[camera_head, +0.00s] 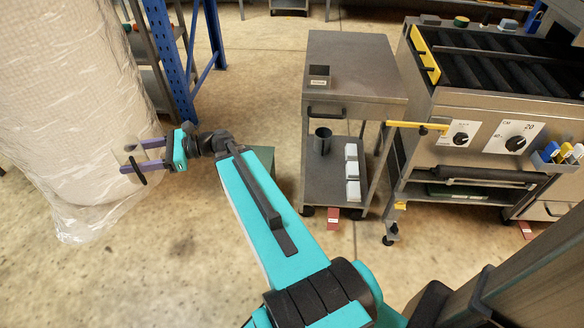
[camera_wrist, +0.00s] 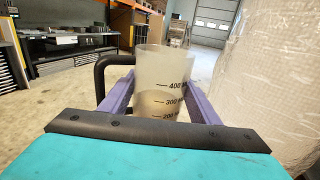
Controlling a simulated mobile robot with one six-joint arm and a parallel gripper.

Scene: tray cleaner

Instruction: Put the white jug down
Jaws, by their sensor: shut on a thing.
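The white jug (camera_wrist: 160,72) is a translucent measuring jug with dark marks reading 200, 300 and 400 and a black handle (camera_wrist: 101,76) on its left in the wrist view. My gripper (camera_wrist: 160,88) is shut on it, one purple finger on each side of its body. The jug looks upright in the wrist view, and its lower part is hidden behind my gripper. In the head view, my gripper (camera_head: 124,158) is at the left with the pale jug (camera_head: 128,150) at its fingertips, held in the air in front of the wrapped stack.
A tall plastic-wrapped stack (camera_head: 75,110) stands close to my gripper. A grey steel cart (camera_head: 355,75) at the centre has a small bin (camera_head: 319,77) on its mostly clear top; a dark cup (camera_head: 322,140) and white blocks are on its lower shelf. A roller machine (camera_head: 490,110) is at the right.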

